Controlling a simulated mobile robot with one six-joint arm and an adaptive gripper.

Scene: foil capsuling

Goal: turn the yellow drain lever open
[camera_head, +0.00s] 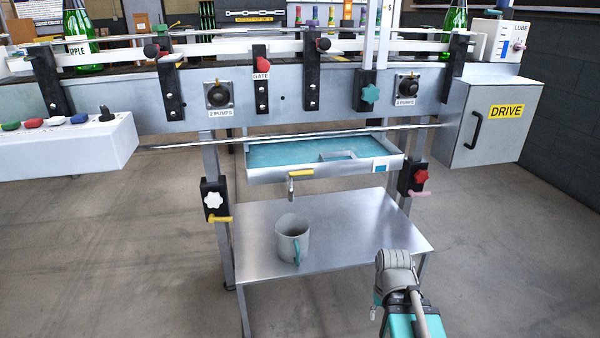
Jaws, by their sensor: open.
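The yellow drain lever (301,173) sits on top of a small metal drain tap (291,188), at the front of a shallow drip tray (260,174). The lever lies crosswise, along the tray's front wall, with its handle towards the right. The tap's spout points down. A grey mug (287,247) with a teal handle stands upright on the metal shelf below the spout. Part of my arm shows at the bottom right, apart from the lever and the mug. No gripper fingers can be made out. Nothing of mine touches the lever.
The metal shelf (370,225) is clear right of the mug. Another yellow lever (220,219) is on the left leg bracket, and a pink one (420,194) on the right. A DRIVE cabinet (485,125) stands right; a conveyor rail runs above. Teal liquid fills the tray.

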